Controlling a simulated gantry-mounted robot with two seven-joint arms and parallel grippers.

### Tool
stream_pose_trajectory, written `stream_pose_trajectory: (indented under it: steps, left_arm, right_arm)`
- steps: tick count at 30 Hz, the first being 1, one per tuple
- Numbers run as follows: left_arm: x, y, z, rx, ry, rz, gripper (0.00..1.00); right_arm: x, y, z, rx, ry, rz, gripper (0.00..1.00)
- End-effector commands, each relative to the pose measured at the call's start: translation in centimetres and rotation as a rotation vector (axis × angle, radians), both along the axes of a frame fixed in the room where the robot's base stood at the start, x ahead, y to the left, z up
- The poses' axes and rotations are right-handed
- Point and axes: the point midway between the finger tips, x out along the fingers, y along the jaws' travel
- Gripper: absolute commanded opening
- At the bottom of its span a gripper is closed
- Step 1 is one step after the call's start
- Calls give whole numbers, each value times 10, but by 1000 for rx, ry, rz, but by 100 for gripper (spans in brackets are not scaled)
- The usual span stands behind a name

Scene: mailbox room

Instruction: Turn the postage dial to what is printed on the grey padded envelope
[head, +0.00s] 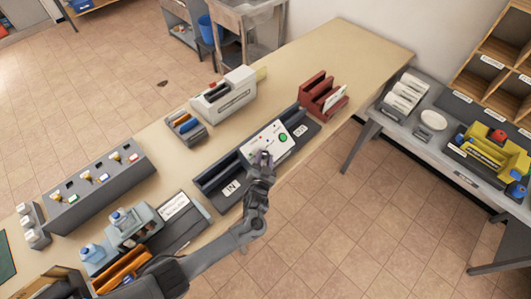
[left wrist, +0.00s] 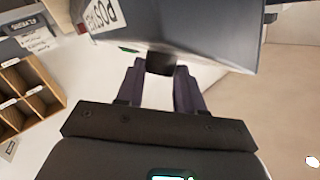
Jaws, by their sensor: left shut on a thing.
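The postage machine (head: 283,149) is a long dark grey unit on the beige table, with a white panel (head: 268,135) bearing a green round button and small coloured marks. In the left wrist view its grey face (left wrist: 200,25) shows a label partly reading "POSTA". My left gripper (head: 262,157) is at the machine's front side. In the left wrist view its fingers are shut on a small dark knob (left wrist: 160,64), which appears to be the dial. The dial's setting is hidden. I cannot pick out the grey padded envelope for sure. My right gripper is not in view.
A red rack (head: 318,91) holding pale envelopes stands behind the machine. A white device (head: 224,97) and a small tray (head: 186,129) stand to its left. The far table end is clear. A side table (head: 383,118) stands at right, across a floor gap.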

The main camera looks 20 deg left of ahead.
Motion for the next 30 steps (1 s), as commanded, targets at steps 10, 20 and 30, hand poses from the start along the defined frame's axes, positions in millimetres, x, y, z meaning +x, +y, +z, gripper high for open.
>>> stream_pose_trajectory:
  steps: [10, 20, 30]
  left_arm:
    - [1, 9, 11, 77, 167, -270, 7]
    - [3, 11, 11, 135, 298, -480, 7]
    - [5, 12, 10, 164, 364, -590, 7]
  right_arm:
    - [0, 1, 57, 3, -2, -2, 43]
    - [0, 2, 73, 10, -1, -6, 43]
    - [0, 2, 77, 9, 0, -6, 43]
